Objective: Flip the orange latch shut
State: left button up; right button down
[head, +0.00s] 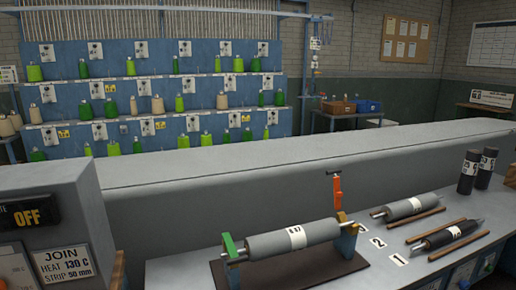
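The orange latch (337,193) stands upright at the right end of a grey roller (292,239). The roller lies across a stand with a green support (229,247) at its left end and a blue support (349,240) with orange parts at its right end. The stand rests on a dark base plate (318,272) on the grey bench. The latch points up, clear of the roller's shaft end. Neither of my grippers is in view.
A second grey roller (404,208) and a black roller (446,234) lie between wooden strips on the right. Two dark cylinders (468,172) stand behind them. A long grey housing (250,180) runs behind the bench.

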aim_at(338, 195)
jog(key=i+l+u, duration=0.1)
jog(key=l+u, duration=0.25)
jog(key=l, duration=0.25)
jog(key=l+u, duration=0.35)
jog(key=l, duration=0.3)
jog(key=l+u, duration=0.4)
jog(key=l, duration=0.25)
